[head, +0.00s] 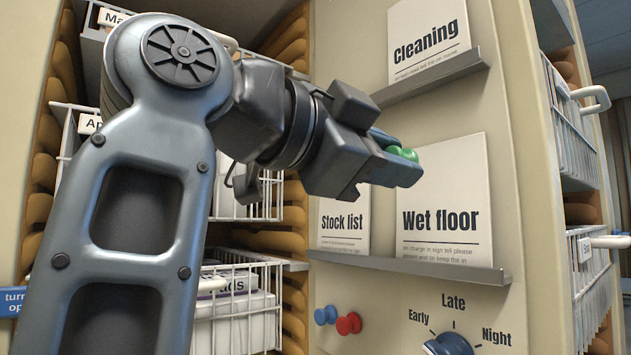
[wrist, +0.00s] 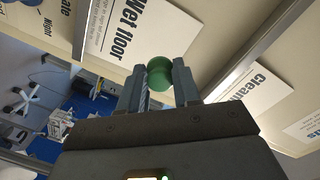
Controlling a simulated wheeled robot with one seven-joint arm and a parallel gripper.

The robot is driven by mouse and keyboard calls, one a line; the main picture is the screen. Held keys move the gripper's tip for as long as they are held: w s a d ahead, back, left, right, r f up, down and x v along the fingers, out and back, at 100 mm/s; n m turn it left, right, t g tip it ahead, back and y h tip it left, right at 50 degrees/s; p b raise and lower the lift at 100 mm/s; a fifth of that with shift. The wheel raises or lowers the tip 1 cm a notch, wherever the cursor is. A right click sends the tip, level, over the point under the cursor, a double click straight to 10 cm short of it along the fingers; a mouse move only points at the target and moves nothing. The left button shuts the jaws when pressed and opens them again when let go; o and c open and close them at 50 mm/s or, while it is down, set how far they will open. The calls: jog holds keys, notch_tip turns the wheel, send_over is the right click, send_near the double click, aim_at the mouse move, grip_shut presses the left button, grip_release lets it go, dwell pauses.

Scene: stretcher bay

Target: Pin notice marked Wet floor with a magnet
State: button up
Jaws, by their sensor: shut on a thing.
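The notice marked Wet floor (head: 443,225) stands on the lower ledge (head: 420,268) of the cream panel, its bottom edge behind the ledge lip. It also shows in the wrist view (wrist: 150,35). My gripper (head: 402,160) is shut on a green magnet (head: 405,154), which sits between the fingertips in the wrist view (wrist: 160,74). In the head view the gripper is in front of the top left part of the notice; whether the magnet touches it I cannot tell. A blue magnet (head: 326,315) and a red magnet (head: 349,323) are on the panel below the ledge.
A Stock list notice (head: 343,228) stands left of Wet floor on the same ledge. A Cleaning notice (head: 428,38) stands on an upper ledge (head: 432,76). A dial knob (head: 448,345) is below. Wire baskets (head: 238,312) flank the panel on both sides.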

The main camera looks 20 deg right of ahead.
jog(key=shift+w+d, duration=0.1)
jog(key=shift+d, duration=0.05)
jog(key=shift+x, duration=2.15)
jog(key=shift+w+d, duration=0.2)
jog(key=shift+d, duration=0.4)
jog(key=o, duration=1)
jog(key=shift+o, duration=0.5)
jog(key=shift+o, duration=1.1)
jog(key=shift+a, duration=0.1)
jog(key=p+v, duration=0.1)
jog(key=v, duration=0.6)
